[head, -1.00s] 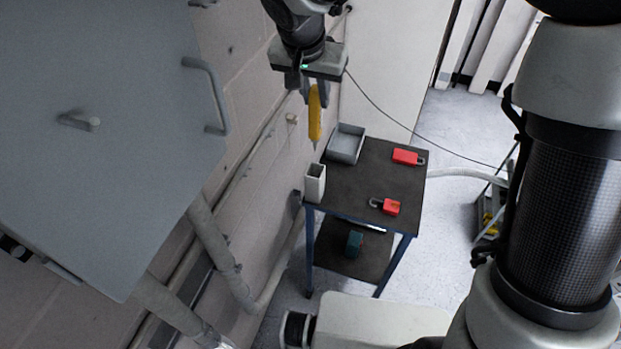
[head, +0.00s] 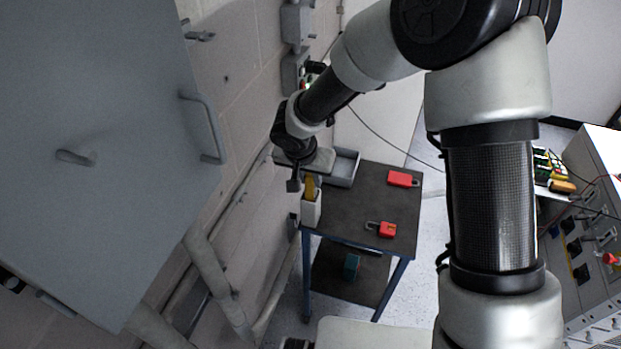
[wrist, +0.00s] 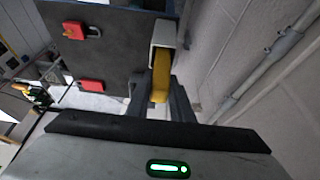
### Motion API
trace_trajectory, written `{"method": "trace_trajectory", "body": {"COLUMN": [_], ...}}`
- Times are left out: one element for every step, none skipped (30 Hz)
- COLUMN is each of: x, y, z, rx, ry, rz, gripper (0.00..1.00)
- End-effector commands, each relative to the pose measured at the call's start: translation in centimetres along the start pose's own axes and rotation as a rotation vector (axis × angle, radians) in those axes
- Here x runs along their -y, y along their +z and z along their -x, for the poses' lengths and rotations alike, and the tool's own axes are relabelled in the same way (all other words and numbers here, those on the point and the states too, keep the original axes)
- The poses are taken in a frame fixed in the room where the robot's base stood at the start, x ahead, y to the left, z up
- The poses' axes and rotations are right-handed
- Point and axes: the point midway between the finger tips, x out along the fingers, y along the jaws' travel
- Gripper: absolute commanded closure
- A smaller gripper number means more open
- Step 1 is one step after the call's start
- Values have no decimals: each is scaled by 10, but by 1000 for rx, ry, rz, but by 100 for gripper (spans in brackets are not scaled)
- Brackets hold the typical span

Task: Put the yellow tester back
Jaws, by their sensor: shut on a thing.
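The yellow tester (head: 310,187) is upright with its lower part inside the white holder (head: 311,211) at the left corner of the small table (head: 345,215). My gripper (head: 303,183) is shut on its upper part, just above the holder. In the wrist view the yellow tester (wrist: 160,78) sits between my gripper's fingers (wrist: 160,100), and its far end goes into the white holder's opening (wrist: 163,38). The tester's lower tip is hidden inside the holder.
A grey tray (head: 344,167) stands behind the holder, partly covered by my wrist. Two red padlocks, one far (head: 402,179) and one near (head: 381,229), lie on the table. A wall with pipes runs close on the left, beside a grey cabinet door (head: 100,150).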

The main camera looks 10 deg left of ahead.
Motion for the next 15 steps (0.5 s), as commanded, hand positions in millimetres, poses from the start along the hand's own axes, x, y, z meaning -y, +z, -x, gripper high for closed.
{"method": "trace_trajectory", "body": {"x": [1, 1, 1, 1, 1, 1, 1, 1, 0, 0, 0, 0, 0, 0, 0], "y": [2, 3, 4, 4, 4, 4, 4, 4, 4, 4, 4, 4, 4, 4, 4], "z": [-4, -5, -7, -7, -8, -8, -8, -8, -8, -8, -8, -8, -8, -8, -8], "rx": [1, 1, 0, 0, 0, -1, 0, 0, 1, 1, 1, 1, 1, 0, 0], "ry": [-1, -2, -2, -2, -2, -2, -2, -2, -1, -1, -1, -1, -1, -1, -1], "rz": [2, 2, 2, 1, 1, 1, 0, 0, 0, 0, 0, 0, 0, 0, 0], "gripper": [100, 100, 100, 100, 100, 100, 100, 100, 78, 73, 68, 61, 61, 61, 61]}}
